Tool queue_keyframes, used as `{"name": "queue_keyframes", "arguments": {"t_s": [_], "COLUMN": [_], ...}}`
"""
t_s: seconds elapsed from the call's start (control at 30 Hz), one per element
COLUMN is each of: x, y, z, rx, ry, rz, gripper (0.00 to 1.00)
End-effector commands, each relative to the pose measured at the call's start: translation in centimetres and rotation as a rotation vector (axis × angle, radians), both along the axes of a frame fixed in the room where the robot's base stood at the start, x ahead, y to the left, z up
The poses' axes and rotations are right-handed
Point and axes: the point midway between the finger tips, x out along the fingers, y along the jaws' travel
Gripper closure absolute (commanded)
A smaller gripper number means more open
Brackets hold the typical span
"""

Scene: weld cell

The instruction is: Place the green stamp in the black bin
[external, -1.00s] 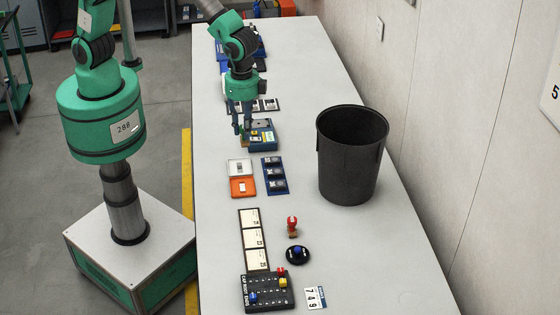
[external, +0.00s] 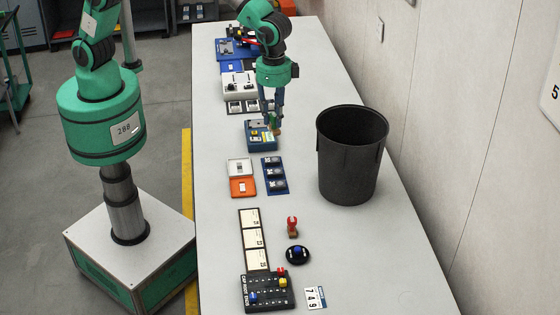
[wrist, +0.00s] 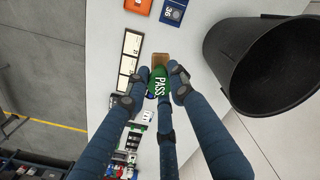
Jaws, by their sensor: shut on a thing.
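The green stamp (wrist: 160,82), with white "PASS" lettering and a brown wooden part, is between the fingers of my gripper (wrist: 162,78) in the wrist view. My gripper (external: 272,118) is shut on it and holds it over the blue box (external: 258,141) in the external view; the stamp (external: 274,124) shows there as a small green and brown shape. The black bin (external: 350,160) stands upright on the bench, right of my gripper and apart from it. The bin's open mouth also shows at the upper right of the wrist view (wrist: 222,65).
The grey bench (external: 340,250) is clear between my gripper and the bin. Nearer lie an orange tray (external: 242,187), a blue rack (external: 274,176), a red stamp (external: 292,226), a black round pad (external: 298,256) and a black keypad-like tray (external: 266,293). The wall runs behind the bin.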

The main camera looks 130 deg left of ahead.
Motion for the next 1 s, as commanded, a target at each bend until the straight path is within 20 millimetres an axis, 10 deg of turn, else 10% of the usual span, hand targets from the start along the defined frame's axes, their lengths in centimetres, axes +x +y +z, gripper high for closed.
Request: {"name": "queue_keyframes", "arguments": {"t_s": [1.0], "x": [16.3], "y": [14.4], "z": [-0.4], "rx": [0.000], "ry": [0.000], "rz": [0.720], "gripper": [1.00]}}
